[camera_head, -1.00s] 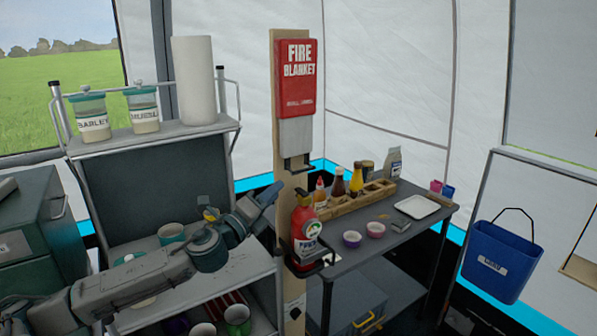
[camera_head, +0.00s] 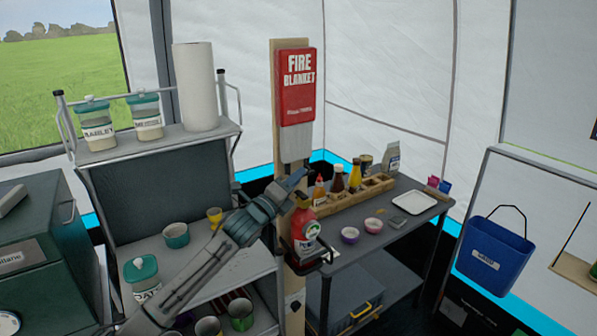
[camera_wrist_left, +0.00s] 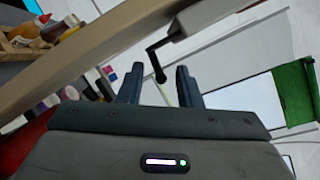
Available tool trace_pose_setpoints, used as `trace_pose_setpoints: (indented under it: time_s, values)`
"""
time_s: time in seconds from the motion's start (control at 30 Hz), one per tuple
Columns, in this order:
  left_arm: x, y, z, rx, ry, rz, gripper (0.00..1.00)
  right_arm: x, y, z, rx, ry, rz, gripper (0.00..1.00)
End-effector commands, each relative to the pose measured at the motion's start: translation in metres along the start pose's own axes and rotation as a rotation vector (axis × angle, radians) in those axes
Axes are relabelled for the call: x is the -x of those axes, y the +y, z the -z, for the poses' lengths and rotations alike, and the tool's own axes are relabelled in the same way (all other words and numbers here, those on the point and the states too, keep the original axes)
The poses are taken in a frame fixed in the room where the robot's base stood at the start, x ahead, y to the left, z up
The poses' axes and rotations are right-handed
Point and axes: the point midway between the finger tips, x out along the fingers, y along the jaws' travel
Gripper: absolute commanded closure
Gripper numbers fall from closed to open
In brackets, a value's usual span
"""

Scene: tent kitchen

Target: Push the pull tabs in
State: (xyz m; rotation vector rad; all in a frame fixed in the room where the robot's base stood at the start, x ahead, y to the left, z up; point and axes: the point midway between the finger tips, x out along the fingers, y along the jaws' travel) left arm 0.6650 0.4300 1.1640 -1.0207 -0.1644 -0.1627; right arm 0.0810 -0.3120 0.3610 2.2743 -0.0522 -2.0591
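The red fire blanket case (camera_head: 296,88) is fixed to an upright wooden board (camera_head: 277,110). A pale grey piece (camera_head: 296,145) hangs out below the case. My left gripper (camera_head: 300,178) is just under this piece and hides its lower end in the head view. In the left wrist view, a dark bent pull tab (camera_wrist_left: 157,62) sticks out of the grey piece (camera_wrist_left: 195,16). The tab's end is between the two fingertips of my left gripper (camera_wrist_left: 158,82), with gaps at the sides. That gripper is open and empty. My right gripper is not in view.
A red bottle-like extinguisher (camera_head: 305,228) hangs on the board close below my left gripper. A side table (camera_head: 395,235) with sauce bottles, bowls and a white tray (camera_head: 414,203) stands to the right. A shelf rack (camera_head: 190,262) with cups stands left.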

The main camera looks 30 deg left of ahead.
Motion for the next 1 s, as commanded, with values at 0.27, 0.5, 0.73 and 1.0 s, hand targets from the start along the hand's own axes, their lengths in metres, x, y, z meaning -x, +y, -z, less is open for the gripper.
trace_pose_setpoints:
  time_s: [0.27, 0.5, 0.73, 1.0]
  values:
    - [-0.015, -0.001, 0.000, 0.001, 0.000, 0.001, 0.68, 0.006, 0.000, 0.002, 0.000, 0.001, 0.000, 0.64]
    - [-0.017, 0.000, 0.001, -0.001, 0.001, 0.001, 0.68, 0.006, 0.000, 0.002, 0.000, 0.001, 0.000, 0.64]
    - [-0.017, 0.000, 0.001, -0.001, 0.001, 0.001, 0.96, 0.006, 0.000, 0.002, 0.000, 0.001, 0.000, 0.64]
    - [-0.017, -0.002, 0.000, -0.002, 0.001, 0.001, 1.00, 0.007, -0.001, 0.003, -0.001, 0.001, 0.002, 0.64]
